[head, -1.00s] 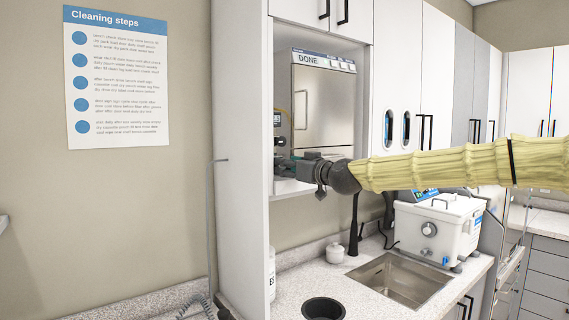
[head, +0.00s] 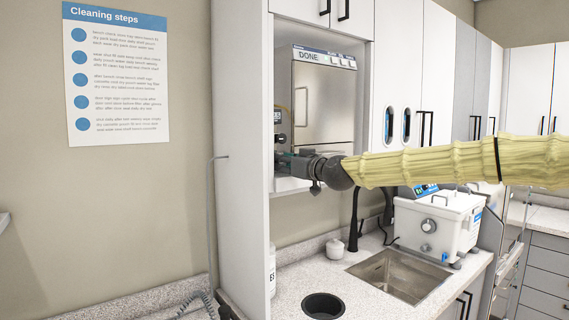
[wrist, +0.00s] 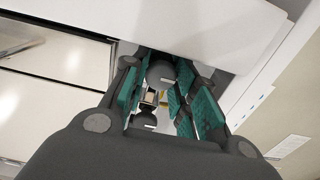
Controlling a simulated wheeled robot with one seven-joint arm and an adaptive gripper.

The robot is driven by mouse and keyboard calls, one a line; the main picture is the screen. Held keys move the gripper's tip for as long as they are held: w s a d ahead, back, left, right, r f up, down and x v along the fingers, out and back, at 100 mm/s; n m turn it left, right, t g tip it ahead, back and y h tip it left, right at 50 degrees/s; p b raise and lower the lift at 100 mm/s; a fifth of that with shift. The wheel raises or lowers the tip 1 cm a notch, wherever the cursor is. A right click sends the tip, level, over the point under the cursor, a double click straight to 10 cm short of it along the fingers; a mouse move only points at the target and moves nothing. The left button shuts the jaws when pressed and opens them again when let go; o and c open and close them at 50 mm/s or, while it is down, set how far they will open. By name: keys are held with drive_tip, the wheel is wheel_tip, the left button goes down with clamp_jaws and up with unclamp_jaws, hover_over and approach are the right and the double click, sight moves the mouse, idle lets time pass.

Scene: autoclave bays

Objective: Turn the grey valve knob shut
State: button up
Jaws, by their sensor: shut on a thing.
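The grey valve knob (wrist: 160,72) shows in the wrist view between the teal-padded fingers. Only part of it is seen, and its turn angle cannot be read. My gripper (wrist: 157,85) is shut on it. In the head view my gripper (head: 281,160) reaches in from the right at the lower left of the steel autoclave (head: 322,100). There its fingers hide the grey knob. The autoclave's display reads DONE.
Dark controls (head: 279,138) sit just above my gripper on the autoclave's left side. A white cabinet side panel (head: 240,130) stands close on the left. Below are a sink (head: 400,278), a white bath unit (head: 438,228) and a small white jar (head: 334,250).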

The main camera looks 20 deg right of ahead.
drive_tip(key=shift+d+f+m+b, duration=0.1)
drive_tip(key=shift+f+m+b, duration=0.1)
drive_tip(key=shift+m+b, duration=1)
drive_tip(key=shift+r+m+b, duration=0.25)
drive_tip(key=shift+m+b, duration=0.5)
drive_tip(key=shift+m, duration=0.35)
drive_tip(key=o, duration=1)
drive_tip(key=shift+d, duration=0.1)
drive_tip(key=shift+s, duration=0.15)
drive_tip(key=v, duration=1.1)
drive_tip(key=shift+s+d, duration=0.2)
drive_tip(key=shift+s, duration=0.1)
drive_tip(key=shift+o, duration=0.2)
